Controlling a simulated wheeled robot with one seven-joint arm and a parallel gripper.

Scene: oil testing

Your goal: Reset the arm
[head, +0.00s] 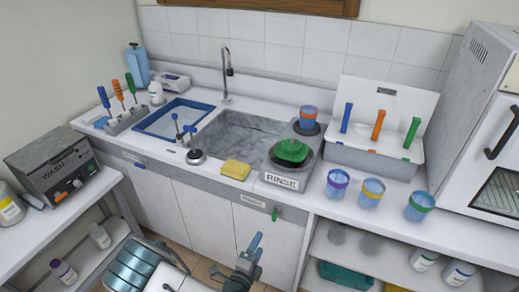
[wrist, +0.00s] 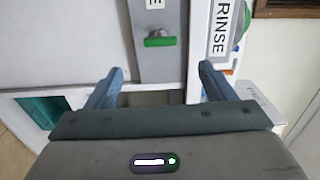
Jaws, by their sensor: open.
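My gripper (head: 253,245) shows at the bottom centre of the head view, in front of the counter's cabinet doors and below the RINSE station. In the wrist view my gripper (wrist: 161,72) has its two blue-grey fingers spread wide. Nothing is between them. Beyond the fingers is the grey front panel with a green handle (wrist: 160,40), and the RINSE label (wrist: 221,28) lies to its right. The green handle also shows in the head view (head: 275,214), above and right of my gripper.
The counter holds a sink (head: 236,135), a yellow sponge (head: 236,169), a RINSE station (head: 285,181) and several coloured-rim cups, one with a purple rim (head: 337,183). A WASH machine (head: 55,162) stands left and a white oven (head: 490,150) right. Open shelves sit under the right counter.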

